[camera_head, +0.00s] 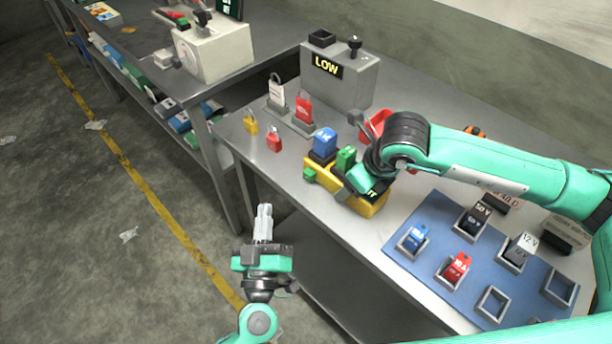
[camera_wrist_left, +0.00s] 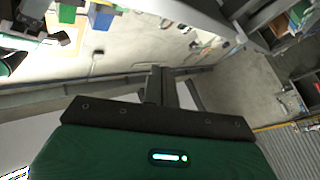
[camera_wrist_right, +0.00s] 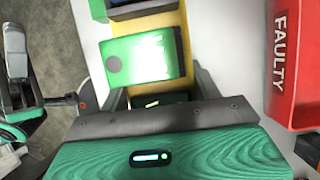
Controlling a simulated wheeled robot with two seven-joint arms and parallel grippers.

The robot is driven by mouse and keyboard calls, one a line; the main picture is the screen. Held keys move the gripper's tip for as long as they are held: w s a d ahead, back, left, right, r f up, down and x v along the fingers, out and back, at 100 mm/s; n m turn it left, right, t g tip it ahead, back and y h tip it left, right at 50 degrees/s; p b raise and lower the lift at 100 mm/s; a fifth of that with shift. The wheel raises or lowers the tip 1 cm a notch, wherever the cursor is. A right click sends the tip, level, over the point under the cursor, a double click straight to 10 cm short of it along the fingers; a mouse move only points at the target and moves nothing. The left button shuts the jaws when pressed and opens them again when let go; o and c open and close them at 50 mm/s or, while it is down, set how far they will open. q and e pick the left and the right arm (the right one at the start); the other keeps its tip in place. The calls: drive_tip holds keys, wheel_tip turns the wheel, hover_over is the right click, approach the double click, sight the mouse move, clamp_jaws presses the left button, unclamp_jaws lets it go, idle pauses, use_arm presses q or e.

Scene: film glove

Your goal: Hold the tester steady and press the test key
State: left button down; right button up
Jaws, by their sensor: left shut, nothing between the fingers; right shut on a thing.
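The yellow tester (camera_head: 372,207) stands near the front edge of the grey table. A blue block (camera_head: 325,140) and a green block (camera_head: 346,158) sit on it, and a small green piece (camera_head: 310,175) sticks out at its left end. I cannot tell for sure which part is the test key. My right gripper (camera_head: 364,182) is shut on the tester near its dark display; the right wrist view shows the green block (camera_wrist_right: 145,60) just beyond the fingers. My left gripper (camera_head: 263,212) is shut and empty, in front of the table and apart from the tester.
A blue mat (camera_head: 408,268) with several holders and coloured blocks lies right of the tester. A red bin marked FAULTY (camera_wrist_right: 292,65) is close to my right gripper. Padlocks and tags (camera_head: 275,140) stand left, a grey box reading LOW (camera_head: 345,85) behind. Open floor lies left.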

sight(298, 197)
use_arm(q)
drive_tip(key=shift+w+d, duration=1.45)
drive_tip(key=shift+d, duration=0.15)
drive_tip(key=shift+w+d, duration=1.4)
drive_tip(key=shift+d, duration=0.2)
drive_tip(key=shift+w+d, duration=0.1)
drive_tip(key=shift+w+d, duration=0.1)
use_arm(e)
drive_tip(key=shift+a+r, duration=0.1)
